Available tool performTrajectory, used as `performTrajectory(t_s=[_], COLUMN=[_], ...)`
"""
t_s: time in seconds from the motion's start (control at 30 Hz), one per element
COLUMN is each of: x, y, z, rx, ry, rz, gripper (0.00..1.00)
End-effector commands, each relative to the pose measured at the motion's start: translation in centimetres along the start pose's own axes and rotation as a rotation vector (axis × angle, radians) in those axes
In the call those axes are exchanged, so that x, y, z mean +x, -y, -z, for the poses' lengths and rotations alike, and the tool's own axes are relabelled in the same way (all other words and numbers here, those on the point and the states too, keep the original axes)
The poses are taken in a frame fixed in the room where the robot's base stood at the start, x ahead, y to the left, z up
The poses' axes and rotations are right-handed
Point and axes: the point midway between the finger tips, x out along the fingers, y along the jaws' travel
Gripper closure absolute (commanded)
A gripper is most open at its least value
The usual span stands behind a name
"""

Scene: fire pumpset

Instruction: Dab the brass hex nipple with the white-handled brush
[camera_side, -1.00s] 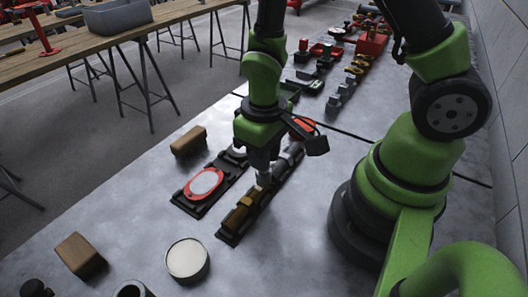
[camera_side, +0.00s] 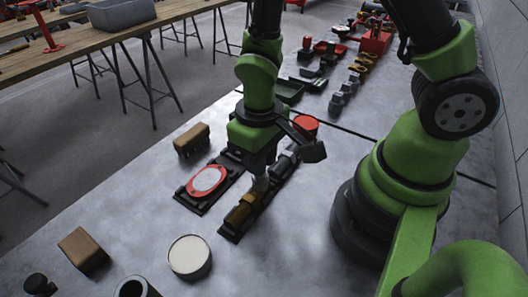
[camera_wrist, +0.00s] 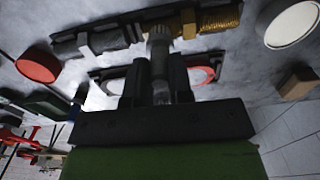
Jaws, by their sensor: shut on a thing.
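The brass hex nipple (camera_side: 240,214) lies at the near end of a narrow dark tray (camera_side: 229,236) in the side view. In the wrist view the brass nipple (camera_wrist: 208,22) is at the top, right of centre. My gripper (camera_side: 259,172) points down over the same tray, close to the nipple. In the wrist view my gripper (camera_wrist: 158,78) is shut on the brush (camera_wrist: 158,60), whose pale grey head reaches up to the tray beside the nipple's left end. Whether the brush touches the brass cannot be told. The handle is mostly hidden between the fingers.
Grey fittings (camera_side: 285,162) lie farther along the tray. A parallel dark tray holds a red-rimmed white oval (camera_side: 207,179). A red cap (camera_side: 305,122), brown blocks (camera_side: 191,139) and a round white-topped tin (camera_side: 189,256) stand around.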

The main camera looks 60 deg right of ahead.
Motion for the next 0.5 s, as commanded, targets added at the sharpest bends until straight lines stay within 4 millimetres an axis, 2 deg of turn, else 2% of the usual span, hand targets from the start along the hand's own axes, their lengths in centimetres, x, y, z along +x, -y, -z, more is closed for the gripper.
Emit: performTrajectory(t_s=[0.5], x=[-0.45], y=[0.33], z=[0.01], rx=[0.0], ry=[-0.002], rz=[0.0], gripper=[1.0])
